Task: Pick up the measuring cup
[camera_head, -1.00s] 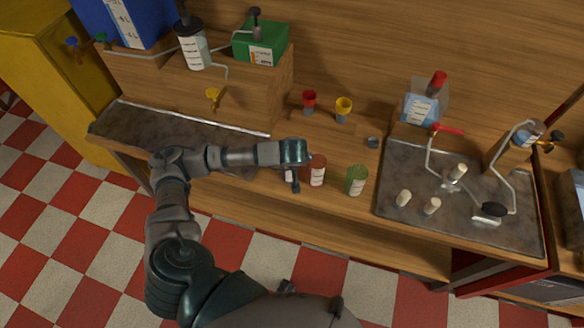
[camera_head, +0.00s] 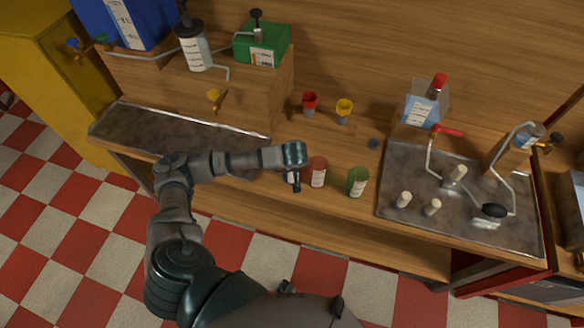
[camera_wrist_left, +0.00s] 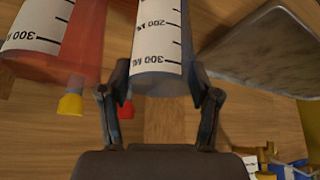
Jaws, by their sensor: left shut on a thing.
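A measuring cup (camera_wrist_left: 160,50) with a white scale label marked 200 and 300 and a bluish-grey clear rim stands between the fingers of my left gripper (camera_wrist_left: 160,108) in the left wrist view. The fingers are shut on it near its rim. In the head view my left gripper (camera_head: 296,178) points down at the front of the counter, and the cup (camera_head: 290,177) is mostly hidden behind it. I cannot tell whether the cup touches the counter. A red measuring cup (camera_head: 317,172) is just right of the gripper, and a green one (camera_head: 357,181) further right. My right gripper is out of view.
Red (camera_head: 310,101) and yellow (camera_head: 344,107) funnel-like pieces stand behind the cups. A stone slab (camera_head: 400,165) with white pegs and a red-handled tap is at the right. A wooden block (camera_head: 240,95) with bottles stands at the back left.

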